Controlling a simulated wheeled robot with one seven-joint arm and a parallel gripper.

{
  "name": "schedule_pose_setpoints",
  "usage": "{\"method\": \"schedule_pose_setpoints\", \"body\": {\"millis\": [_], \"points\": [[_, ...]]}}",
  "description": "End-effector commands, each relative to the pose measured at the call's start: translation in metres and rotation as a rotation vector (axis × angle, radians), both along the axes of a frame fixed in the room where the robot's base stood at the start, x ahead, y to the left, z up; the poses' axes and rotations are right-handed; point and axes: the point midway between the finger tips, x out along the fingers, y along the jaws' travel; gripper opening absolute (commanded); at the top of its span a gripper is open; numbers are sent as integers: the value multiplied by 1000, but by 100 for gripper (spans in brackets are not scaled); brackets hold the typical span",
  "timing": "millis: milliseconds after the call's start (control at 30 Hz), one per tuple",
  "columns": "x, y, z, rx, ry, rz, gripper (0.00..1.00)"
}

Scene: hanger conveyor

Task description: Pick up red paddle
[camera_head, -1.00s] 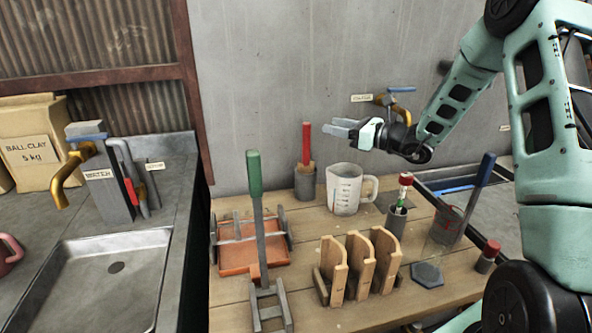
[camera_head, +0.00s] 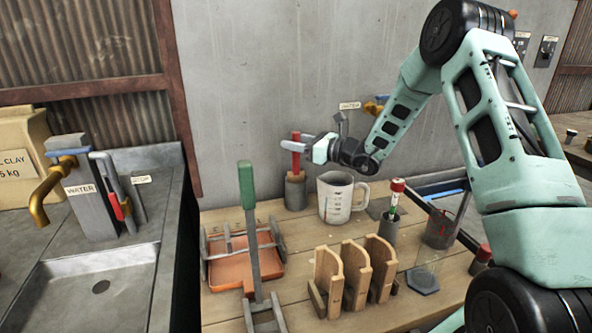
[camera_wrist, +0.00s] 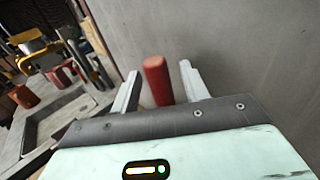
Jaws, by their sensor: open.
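The red paddle (camera_head: 296,155) stands upright in a small grey holder (camera_head: 295,191) at the back of the wooden table, close to the wall. Its lower part is hidden inside the holder. My gripper (camera_head: 298,143) is at the height of the red handle and reaches it from the right. In the wrist view the red handle (camera_wrist: 157,78) stands between the two spread fingers (camera_wrist: 160,82), with a gap on each side. The fingers are open and hold nothing.
A white measuring jug (camera_head: 338,198) stands just right of the holder, below my wrist. A green-handled tool (camera_head: 247,188) rises from the table front left, beside an orange tray (camera_head: 240,268). Wooden forms (camera_head: 355,272) stand in front. The grey wall is close behind.

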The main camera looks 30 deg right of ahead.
Motion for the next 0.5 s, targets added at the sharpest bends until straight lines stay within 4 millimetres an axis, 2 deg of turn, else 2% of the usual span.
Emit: {"method": "schedule_pose_setpoints", "body": {"millis": [233,400,500], "points": [[1,1,0,0,0,-1,45],[1,1,0,0,0,-1,0],[1,1,0,1,-1,-1,0]]}}
